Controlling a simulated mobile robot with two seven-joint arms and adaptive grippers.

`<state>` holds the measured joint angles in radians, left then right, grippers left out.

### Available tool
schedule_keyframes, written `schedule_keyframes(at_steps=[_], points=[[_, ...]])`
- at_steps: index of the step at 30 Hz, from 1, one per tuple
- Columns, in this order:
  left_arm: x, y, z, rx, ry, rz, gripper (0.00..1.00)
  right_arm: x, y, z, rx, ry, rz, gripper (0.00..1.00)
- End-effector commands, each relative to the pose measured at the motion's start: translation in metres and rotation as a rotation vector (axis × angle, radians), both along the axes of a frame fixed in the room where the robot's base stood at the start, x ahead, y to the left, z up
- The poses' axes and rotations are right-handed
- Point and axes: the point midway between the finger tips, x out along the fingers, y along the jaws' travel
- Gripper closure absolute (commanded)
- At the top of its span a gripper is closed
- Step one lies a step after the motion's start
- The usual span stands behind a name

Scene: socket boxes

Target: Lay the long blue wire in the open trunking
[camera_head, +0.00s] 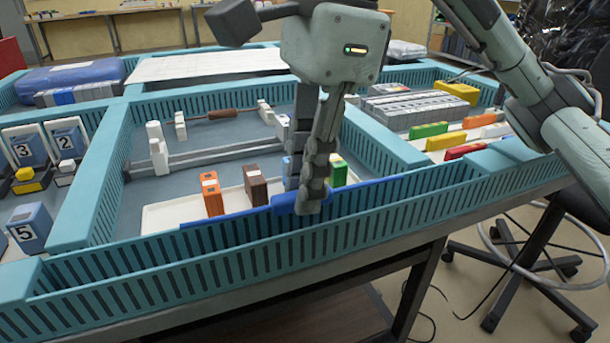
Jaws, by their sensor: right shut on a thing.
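The long blue wire (365,187) runs along the front teal slotted trunking (215,270), which is open at the top. The wire shows near the top of the trunking's back wall; whether any of it rests on the trunking floor cannot be told. My right gripper (309,195) points down over the trunking, its fingers shut on the wire near its middle. The fingers hide a short part of the wire. My left gripper is not in view.
Behind the trunking are an orange block (211,195), a brown block (255,184) and a green block (338,171). Numbered boxes (30,228) stand at the left. Coloured blocks (447,141) lie in the right bay. A stool (535,235) stands beyond the table's right front edge.

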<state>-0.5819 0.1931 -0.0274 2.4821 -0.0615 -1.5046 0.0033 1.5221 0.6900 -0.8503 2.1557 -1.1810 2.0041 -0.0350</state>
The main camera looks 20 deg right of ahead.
Motion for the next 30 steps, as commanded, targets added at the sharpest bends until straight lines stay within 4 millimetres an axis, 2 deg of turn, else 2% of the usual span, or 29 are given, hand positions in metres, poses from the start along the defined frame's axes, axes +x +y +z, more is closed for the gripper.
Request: schedule_keyframes(at_steps=[13,14,19,30], points=[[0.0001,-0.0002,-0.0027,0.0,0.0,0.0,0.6,0.0002,-0.0001,0.0003,0.0,0.0,0.0,1.0],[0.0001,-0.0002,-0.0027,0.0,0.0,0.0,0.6,0.0002,-0.0001,0.0003,0.0,0.0,0.0,0.83],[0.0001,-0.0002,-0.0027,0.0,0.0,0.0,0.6,0.0002,-0.0001,0.0003,0.0,-0.001,0.0,0.62],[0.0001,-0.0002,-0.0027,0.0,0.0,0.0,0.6,0.0002,-0.0001,0.0001,0.0,0.0,0.0,0.61]])
